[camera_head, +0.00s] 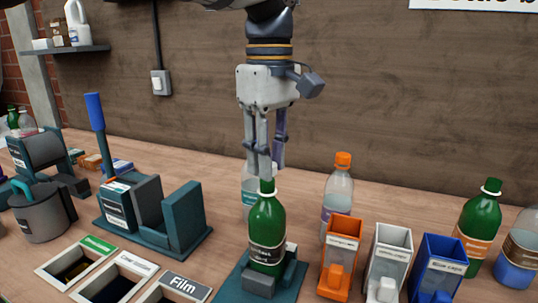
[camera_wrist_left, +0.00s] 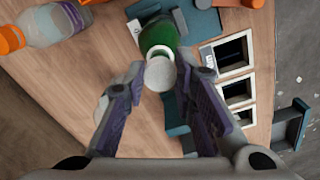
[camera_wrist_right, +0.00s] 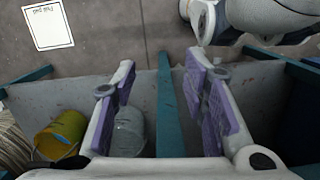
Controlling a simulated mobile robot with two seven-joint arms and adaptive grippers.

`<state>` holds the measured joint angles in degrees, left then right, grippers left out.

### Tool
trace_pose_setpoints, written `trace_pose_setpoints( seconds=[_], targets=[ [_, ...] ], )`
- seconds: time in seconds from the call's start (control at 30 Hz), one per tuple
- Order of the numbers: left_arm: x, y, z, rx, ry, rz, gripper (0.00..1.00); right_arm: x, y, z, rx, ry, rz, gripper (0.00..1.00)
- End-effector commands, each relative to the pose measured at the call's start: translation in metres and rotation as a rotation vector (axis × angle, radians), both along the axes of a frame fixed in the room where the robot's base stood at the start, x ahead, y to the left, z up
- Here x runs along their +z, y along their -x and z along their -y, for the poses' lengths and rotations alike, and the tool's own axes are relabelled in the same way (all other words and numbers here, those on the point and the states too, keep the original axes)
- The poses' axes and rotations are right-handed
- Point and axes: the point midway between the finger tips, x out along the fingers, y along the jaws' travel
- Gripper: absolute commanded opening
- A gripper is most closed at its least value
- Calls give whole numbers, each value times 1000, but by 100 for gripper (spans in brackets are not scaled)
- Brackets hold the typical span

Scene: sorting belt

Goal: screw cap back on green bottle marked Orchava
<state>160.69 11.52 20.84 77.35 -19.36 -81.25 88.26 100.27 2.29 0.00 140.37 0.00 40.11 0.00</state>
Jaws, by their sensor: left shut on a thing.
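The green bottle (camera_head: 266,235) stands upright in a teal-and-grey holder (camera_head: 291,277) on the bench. Its dark label is too small to read. My left gripper (camera_head: 265,165) points down directly above the bottle's neck. In the left wrist view, a pale round cap (camera_wrist_left: 160,74) lies between the fingers of my left gripper (camera_wrist_left: 165,85), in line with the green bottle (camera_wrist_left: 158,35) below. The gripper is shut on the cap. I cannot tell whether the cap touches the neck. My right gripper (camera_wrist_right: 163,85) is open and empty, away from the bench top.
An orange-capped bottle (camera_head: 338,190) and a clear bottle (camera_head: 249,195) stand behind the holder. Orange (camera_head: 341,255), white (camera_head: 389,262) and blue (camera_head: 437,268) cap bins are to its right. Another green bottle (camera_head: 478,225) is farther right. A yellow bucket (camera_wrist_right: 62,135) is below my right gripper.

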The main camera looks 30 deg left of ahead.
Motion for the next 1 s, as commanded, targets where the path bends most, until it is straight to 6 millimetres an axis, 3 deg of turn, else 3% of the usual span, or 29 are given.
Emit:
trace_pose_setpoints(
  seconds=[1.0],
  targets=[
    [-9,0,0,0,0,0,18,0,0,0,0,0,0,40]
  ],
)
